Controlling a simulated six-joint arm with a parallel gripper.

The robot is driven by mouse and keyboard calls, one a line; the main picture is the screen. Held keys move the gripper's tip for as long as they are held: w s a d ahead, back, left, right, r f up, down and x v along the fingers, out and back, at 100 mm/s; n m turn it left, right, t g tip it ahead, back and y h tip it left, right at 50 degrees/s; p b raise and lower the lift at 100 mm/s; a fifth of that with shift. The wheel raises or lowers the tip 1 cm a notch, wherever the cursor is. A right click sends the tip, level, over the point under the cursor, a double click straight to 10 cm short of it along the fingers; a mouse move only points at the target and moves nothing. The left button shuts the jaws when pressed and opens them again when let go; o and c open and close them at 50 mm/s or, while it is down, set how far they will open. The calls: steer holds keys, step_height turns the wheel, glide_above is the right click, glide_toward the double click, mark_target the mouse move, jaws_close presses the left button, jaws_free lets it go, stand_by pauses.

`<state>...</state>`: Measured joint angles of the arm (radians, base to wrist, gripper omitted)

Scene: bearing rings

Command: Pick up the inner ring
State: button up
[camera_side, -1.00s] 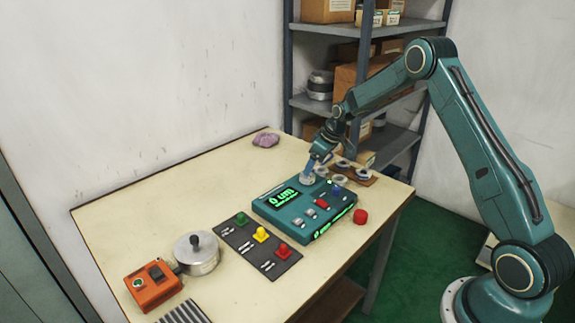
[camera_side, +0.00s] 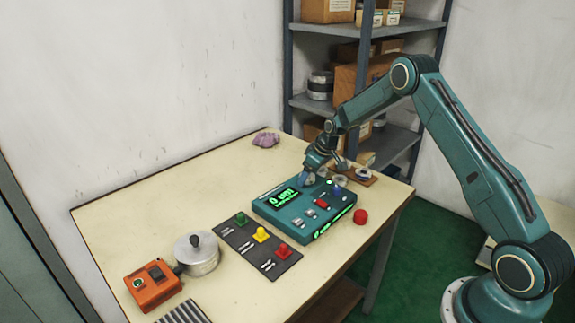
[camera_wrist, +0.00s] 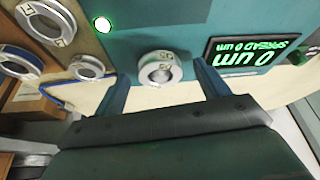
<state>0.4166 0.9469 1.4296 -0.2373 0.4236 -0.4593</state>
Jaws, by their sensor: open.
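A pale metal ring (camera_wrist: 160,69) with dark markings and a round centre sits on the teal gauge box (camera_side: 292,222), beside its lit display. My gripper (camera_wrist: 161,76) is open. In the wrist view its two blue fingers stand on either side of this ring, with a gap visible on both sides. In the side view my gripper (camera_side: 307,181) is low at the back corner of the box and largely hides that ring. I cannot tell from the markings alone whether this ring is the inner one.
More rings (camera_wrist: 45,18) lie on a brown board (camera_wrist: 88,45) beside the box. A red round cap (camera_side: 360,216) stands to the box's right. A dark button panel (camera_side: 258,247), a metal pot (camera_side: 197,255) and an orange unit (camera_side: 153,286) stand to the left.

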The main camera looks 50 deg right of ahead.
steer(key=c, duration=1.3)
steer(key=shift+r, duration=0.2)
step_height(320, 180, up, 20)
steer(key=shift+f, duration=0.15)
steer(key=shift+f, duration=0.1)
step_height(320, 180, down, 14)
steer(key=shift+r, duration=0.1)
stand_by(0.5)
